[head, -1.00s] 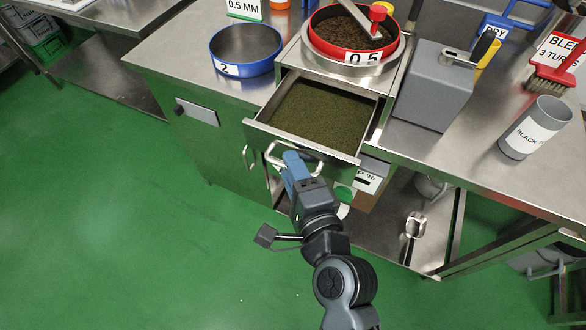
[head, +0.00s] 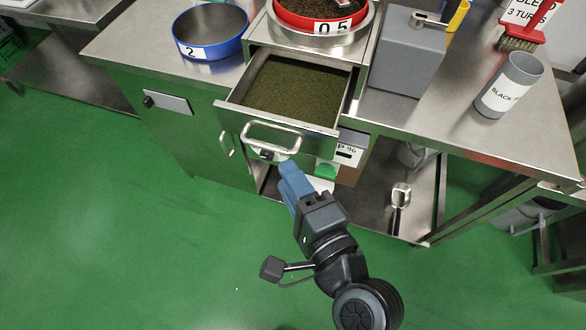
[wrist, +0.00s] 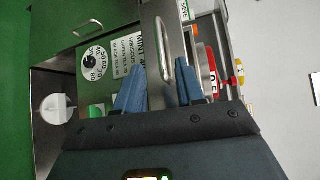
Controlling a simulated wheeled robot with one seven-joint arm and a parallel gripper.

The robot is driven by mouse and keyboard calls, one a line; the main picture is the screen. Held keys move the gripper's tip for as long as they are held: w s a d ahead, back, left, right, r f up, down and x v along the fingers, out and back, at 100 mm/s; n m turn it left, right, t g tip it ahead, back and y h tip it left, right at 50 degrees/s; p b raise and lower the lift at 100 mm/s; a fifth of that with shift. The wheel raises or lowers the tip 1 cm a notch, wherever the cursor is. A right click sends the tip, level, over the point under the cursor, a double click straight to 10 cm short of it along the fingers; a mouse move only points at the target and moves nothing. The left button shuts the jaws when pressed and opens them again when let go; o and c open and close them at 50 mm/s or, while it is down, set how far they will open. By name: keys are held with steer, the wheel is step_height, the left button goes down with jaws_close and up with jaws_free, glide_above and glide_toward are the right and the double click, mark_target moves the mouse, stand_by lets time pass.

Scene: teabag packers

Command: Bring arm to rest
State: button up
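My arm reaches in from the bottom of the head view. My gripper (head: 287,168) is just in front of and below the handle (head: 272,135) of an open drawer (head: 230,108) filled with dark green tea. In the wrist view, the two blue fingers of my gripper (wrist: 160,70) stand apart with nothing held between them. The drawer handle (wrist: 165,45) shows beyond the fingertips there. The gripper appears clear of the handle.
A steel bench (head: 120,45) holds a blue sieve (head: 210,45), a red sieve (head: 300,22), a grey box (head: 405,62) and a grey cup (head: 508,85). A scoop (head: 399,205) lies on the lower shelf. The green floor (head: 110,240) at left is clear.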

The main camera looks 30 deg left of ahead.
steer(key=s+d+f+n+t+h, duration=0.1)
steer(key=s+d+t+h, duration=0.15)
steer(key=d, duration=0.45)
steer(key=s+d+f+t+h, duration=0.1)
steer(key=s+d+f+h, duration=0.15)
steer(key=d, duration=0.55)
steer(key=s+d+n+t+h, duration=0.1)
steer(key=s+d+h, duration=0.15)
steer(key=d, duration=0.45)
steer(key=s+d+r+n+t+h, duration=0.2)
steer(key=s+d+r+n+h, duration=0.3)
steer(key=s+d+r, duration=0.4)
steer(key=s+d+h, duration=0.1)
steer(key=s+d, duration=0.2)
steer(key=s, duration=0.1)
steer(key=shift+d+r+n, duration=0.2)
steer(key=shift+d+n, duration=0.1)
steer(key=shift+n, duration=0.1)
steer(key=shift+s+h, duration=0.1)
steer(key=shift+h, duration=0.15)
